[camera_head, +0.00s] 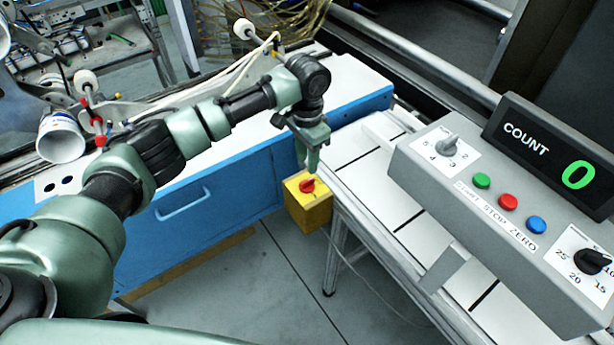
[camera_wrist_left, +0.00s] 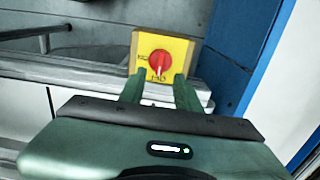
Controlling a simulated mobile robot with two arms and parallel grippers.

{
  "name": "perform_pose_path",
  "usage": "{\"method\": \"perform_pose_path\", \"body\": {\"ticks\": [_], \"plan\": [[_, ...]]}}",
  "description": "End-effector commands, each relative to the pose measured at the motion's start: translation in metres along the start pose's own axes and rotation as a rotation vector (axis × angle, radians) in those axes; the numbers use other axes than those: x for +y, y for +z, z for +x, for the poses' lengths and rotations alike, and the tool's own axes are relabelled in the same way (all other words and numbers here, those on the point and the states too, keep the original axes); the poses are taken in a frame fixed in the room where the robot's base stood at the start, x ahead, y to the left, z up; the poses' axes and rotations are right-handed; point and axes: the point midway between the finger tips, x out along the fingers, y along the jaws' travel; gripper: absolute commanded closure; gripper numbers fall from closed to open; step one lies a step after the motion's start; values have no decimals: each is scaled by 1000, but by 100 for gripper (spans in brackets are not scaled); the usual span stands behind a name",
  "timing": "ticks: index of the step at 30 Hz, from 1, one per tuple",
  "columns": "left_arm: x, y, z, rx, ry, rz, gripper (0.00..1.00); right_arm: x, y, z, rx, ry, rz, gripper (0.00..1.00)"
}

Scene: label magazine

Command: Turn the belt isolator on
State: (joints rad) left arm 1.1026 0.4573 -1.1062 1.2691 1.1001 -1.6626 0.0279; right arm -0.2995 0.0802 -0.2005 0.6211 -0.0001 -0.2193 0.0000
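The belt isolator is a yellow box (camera_head: 309,213) with a red rotary knob (camera_head: 307,186) on its top face. It sits beside the conveyor's left side. In the left wrist view the yellow face (camera_wrist_left: 181,50) and red knob (camera_wrist_left: 160,62) show clearly; the knob's grip looks roughly upright in that picture, and the small lettering is unreadable. My left gripper (camera_head: 311,168) points down just above the knob. In the left wrist view its two fingers (camera_wrist_left: 158,90) are apart with nothing between them, their tips close to the knob. Whether they touch it is unclear. My right gripper is not in view.
A grey control box (camera_head: 470,215) with dials, coloured buttons and a counter display (camera_head: 545,150) reading 0 stands over the conveyor (camera_head: 362,178) at right. A blue cabinet (camera_head: 215,200) with a white top is left of the isolator. Floor (camera_head: 260,285) is clear in front.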

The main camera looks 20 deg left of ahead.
Motion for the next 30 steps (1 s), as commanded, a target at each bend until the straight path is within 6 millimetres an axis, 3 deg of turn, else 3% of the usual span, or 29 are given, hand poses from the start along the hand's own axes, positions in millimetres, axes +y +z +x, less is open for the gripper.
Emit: {"method": "perform_pose_path", "body": {"ticks": [15,26,29,30], "plan": [[0,0,68,-2,0,-1,67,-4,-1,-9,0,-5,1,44],[-1,0,75,0,-1,-1,67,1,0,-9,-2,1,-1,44],[-1,0,75,0,-1,-1,95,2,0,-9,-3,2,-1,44],[-1,0,75,0,-1,-1,100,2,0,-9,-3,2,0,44]]}}
